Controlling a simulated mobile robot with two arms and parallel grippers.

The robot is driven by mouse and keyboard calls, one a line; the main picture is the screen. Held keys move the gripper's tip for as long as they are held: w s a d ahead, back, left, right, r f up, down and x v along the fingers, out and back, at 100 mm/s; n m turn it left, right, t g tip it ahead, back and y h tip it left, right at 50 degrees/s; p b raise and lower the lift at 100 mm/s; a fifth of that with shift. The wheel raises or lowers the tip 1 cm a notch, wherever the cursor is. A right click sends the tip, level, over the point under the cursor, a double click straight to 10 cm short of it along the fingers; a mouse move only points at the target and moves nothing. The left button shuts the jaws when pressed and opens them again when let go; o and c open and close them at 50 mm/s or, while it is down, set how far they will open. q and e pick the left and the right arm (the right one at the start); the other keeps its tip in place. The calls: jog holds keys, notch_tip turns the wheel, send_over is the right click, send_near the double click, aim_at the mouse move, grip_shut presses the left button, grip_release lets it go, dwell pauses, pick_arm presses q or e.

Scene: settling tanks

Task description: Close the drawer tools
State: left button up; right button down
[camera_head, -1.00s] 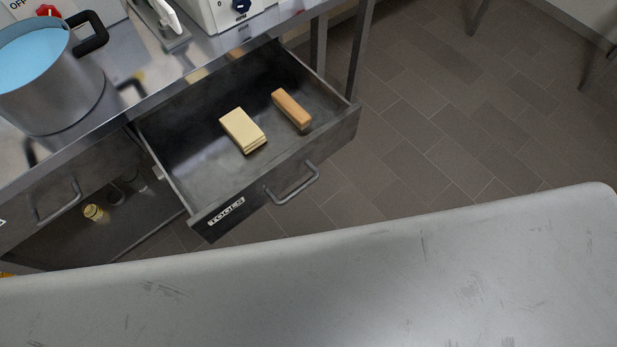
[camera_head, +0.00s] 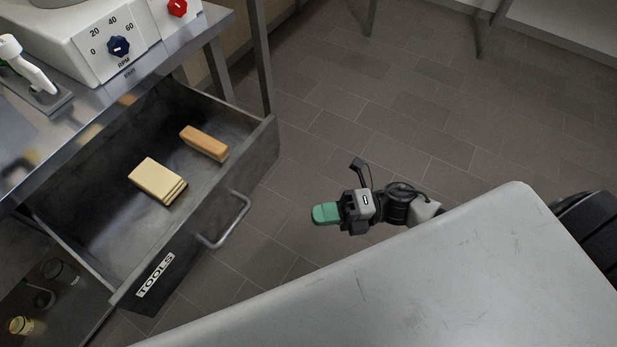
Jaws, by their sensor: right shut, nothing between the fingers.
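The drawer tools (camera_head: 205,215) is pulled well out from under the steel bench, at the left of the head view. Its dark front carries a white TOOLS label (camera_head: 156,275) and a grey bar handle (camera_head: 225,222). A pale yellow block or stack (camera_head: 155,181) and an orange-tan block (camera_head: 204,143) lie inside. My right gripper (camera_head: 325,214), with green fingertips, is shut and empty. It is to the right of the handle in the picture, apart from it, with floor behind it. My left gripper is not in view.
The steel bench (camera_head: 105,95) carries a white device with an RPM dial (camera_head: 118,46) and a white-handled tool (camera_head: 28,68). Below, at lower left, is a shelf with a small yellow-capped jar (camera_head: 20,325). Tiled floor (camera_head: 400,120) is clear right of the drawer.

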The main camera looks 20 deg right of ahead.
jog(key=w+a+r+p, duration=0.1)
jog(key=w+a, duration=0.4)
jog(key=a, duration=0.5)
jog(key=shift+w, duration=0.15)
